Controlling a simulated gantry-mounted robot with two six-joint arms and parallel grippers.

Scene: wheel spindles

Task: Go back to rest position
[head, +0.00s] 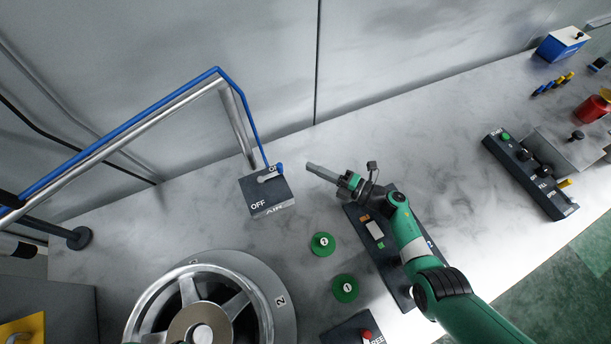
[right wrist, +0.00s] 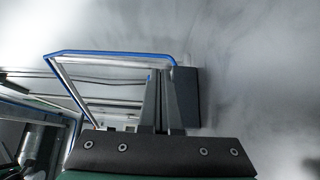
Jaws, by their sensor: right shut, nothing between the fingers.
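My right gripper (head: 312,168) is shut and empty in the head view. It is over the table, just right of the dark AIR switch box (head: 268,196) and apart from it. The box has OFF and ON labels and a blue-tipped lever (head: 279,168) by the ON label. In the right wrist view my shut fingers (right wrist: 163,75) point at the grey surface, with the dark box (right wrist: 186,98) partly behind them. My right arm reaches in from the lower right. My left gripper is not in view.
A blue hose and metal pipe (head: 160,118) run to the box. A spoked wheel (head: 205,305) stands at bottom left. Two green discs (head: 322,244) and a dark panel (head: 372,234) lie near my arm. A control panel (head: 530,172) stands at the right. Open table lies between them.

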